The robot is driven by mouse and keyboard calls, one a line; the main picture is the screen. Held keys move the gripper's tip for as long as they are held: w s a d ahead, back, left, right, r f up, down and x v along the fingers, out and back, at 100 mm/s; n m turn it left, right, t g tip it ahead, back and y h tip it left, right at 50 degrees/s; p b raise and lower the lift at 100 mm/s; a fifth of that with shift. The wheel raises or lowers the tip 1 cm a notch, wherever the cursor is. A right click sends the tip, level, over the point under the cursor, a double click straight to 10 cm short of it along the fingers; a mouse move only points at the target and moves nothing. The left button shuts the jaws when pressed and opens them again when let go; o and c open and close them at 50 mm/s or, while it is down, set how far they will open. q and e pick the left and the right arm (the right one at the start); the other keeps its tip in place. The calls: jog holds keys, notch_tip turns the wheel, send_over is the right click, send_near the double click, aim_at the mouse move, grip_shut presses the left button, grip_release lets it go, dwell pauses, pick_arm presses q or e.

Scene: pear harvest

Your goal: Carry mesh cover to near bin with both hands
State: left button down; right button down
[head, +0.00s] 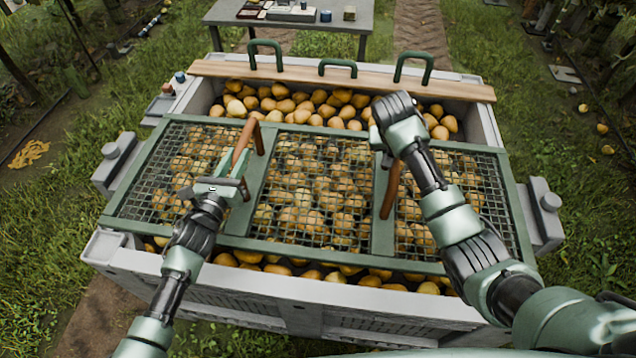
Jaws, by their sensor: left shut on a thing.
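The mesh cover (310,246), a green frame with wire mesh panels and two brown handles, lies across the large grey bin (300,293) full of yellow pears. My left gripper (243,166) is shut on the left brown handle (253,130). My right gripper (385,128) is at the upper part of the right brown handle (390,190). Its fingers are mostly hidden by its own wrist, so I cannot tell whether it grips the handle. Pears show uncovered along the bin's back and in a thin strip at its front.
A wooden board (345,79) with green handles lies across the bin's back edge. Behind it stands a grey table (290,20) with small items. Grass surrounds the bin, with a few fallen pears at right (602,129). Small bottles (180,78) stand at the bin's left back.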

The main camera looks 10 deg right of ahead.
dwell(0.3)
